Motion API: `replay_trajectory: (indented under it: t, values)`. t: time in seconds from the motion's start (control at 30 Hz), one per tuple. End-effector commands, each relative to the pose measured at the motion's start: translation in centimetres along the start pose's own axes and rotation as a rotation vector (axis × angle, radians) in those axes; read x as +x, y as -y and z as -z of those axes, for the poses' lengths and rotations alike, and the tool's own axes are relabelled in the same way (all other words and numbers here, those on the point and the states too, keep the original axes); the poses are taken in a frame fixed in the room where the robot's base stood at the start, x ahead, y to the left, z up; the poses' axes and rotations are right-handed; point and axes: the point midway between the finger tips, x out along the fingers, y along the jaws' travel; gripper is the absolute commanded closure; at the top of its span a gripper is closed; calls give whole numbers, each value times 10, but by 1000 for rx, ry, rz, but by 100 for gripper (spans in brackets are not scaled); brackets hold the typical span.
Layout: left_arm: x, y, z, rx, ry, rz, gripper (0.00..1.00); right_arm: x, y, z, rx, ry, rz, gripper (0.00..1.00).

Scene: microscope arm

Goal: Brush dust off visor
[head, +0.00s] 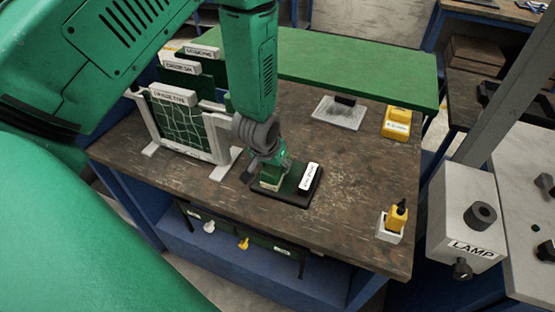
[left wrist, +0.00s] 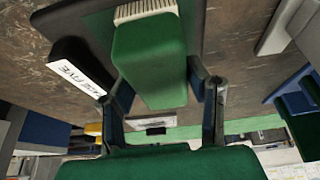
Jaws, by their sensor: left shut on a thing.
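My left gripper (head: 275,165) points down over the middle of the table. It is shut on a green brush block (left wrist: 150,60) with pale bristles (left wrist: 146,10), which sits between the two fingers in the left wrist view. In the head view the brush (head: 270,181) is low at the left part of a black tray (head: 290,200); I cannot tell whether it touches the tray. A grey speckled plate with a black block on it (head: 338,115) lies at the back of the table. I cannot tell for sure whether this plate is the visor. My right gripper is not in view.
A black block with a white label (head: 310,178) stands on the tray beside the brush. Framed panels (head: 178,125) stand at the left. A yellow box (head: 397,122) and a yellow-topped holder (head: 392,220) are at the right. A lamp box (head: 465,220) stands beyond the right edge.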

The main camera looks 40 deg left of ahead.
Motion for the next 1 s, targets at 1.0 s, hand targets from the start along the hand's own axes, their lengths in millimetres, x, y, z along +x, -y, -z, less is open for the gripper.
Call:
replay_trajectory:
  t: [1.0]
  values:
    - [3, 0, 13, 0, 1, 0, 80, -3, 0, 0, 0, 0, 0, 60]
